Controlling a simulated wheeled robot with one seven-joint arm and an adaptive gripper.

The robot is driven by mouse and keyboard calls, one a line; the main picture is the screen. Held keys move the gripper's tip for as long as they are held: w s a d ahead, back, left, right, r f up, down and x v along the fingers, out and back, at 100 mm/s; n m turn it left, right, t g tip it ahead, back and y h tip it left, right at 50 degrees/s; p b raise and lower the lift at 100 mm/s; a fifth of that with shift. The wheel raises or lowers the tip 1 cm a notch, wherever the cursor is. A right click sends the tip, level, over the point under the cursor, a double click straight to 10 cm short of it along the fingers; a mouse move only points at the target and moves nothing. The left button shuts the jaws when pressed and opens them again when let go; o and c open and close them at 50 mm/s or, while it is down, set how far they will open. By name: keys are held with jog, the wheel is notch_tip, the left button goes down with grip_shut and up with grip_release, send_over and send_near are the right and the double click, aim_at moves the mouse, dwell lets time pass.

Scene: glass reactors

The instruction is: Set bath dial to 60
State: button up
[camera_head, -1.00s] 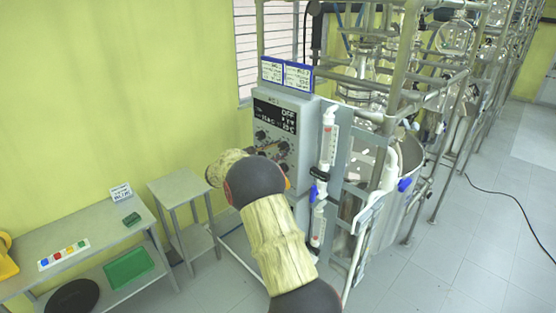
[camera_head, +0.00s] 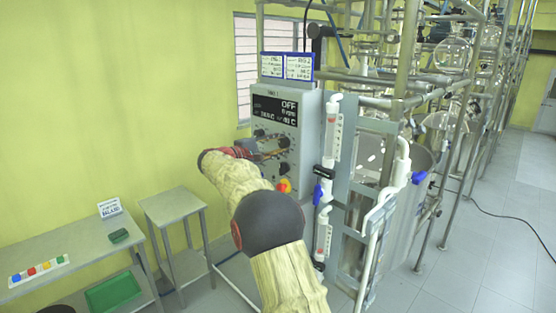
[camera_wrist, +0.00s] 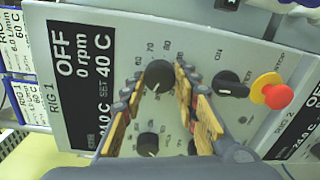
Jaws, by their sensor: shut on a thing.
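The bath dial (camera_wrist: 158,76) is a black round knob on the grey control panel (camera_head: 258,104), with 60, 70 and 80 printed beside it in the wrist view. My gripper (camera_wrist: 162,82) has its two yellow-padded fingers on either side of this knob and is shut on it. In the head view my gripper (camera_head: 268,153) reaches the panel face from the left and partly covers the knobs. The display (camera_wrist: 80,75) reads OFF, 0 rpm and SET 40 C. The exact pointer position of the dial is unclear.
Another black knob (camera_wrist: 148,144) sits close by on the panel. A black ON switch (camera_wrist: 229,84) and a red stop button (camera_wrist: 277,95) on yellow are to the right. White pipework (camera_head: 332,130) stands right of the panel. A small table (camera_head: 172,205) is at left.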

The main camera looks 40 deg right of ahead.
jog(key=m+b, duration=0.2)
jog(key=b, duration=0.1)
jog(key=m+b, duration=0.2)
jog(key=b, duration=0.1)
jog(key=shift+f+b, duration=0.35)
jog(key=shift+b, duration=0.05)
jog(key=m+b, duration=0.4)
jog(key=b, duration=0.2)
jog(key=shift+m+t, duration=0.4)
jog(key=m+b, duration=0.5)
jog(key=shift+m+b, duration=1.3)
jog(key=shift+b, duration=0.05)
jog(key=o, duration=1.2)
jog(key=shift+r, duration=0.25)
jog(key=shift+c, duration=0.2)
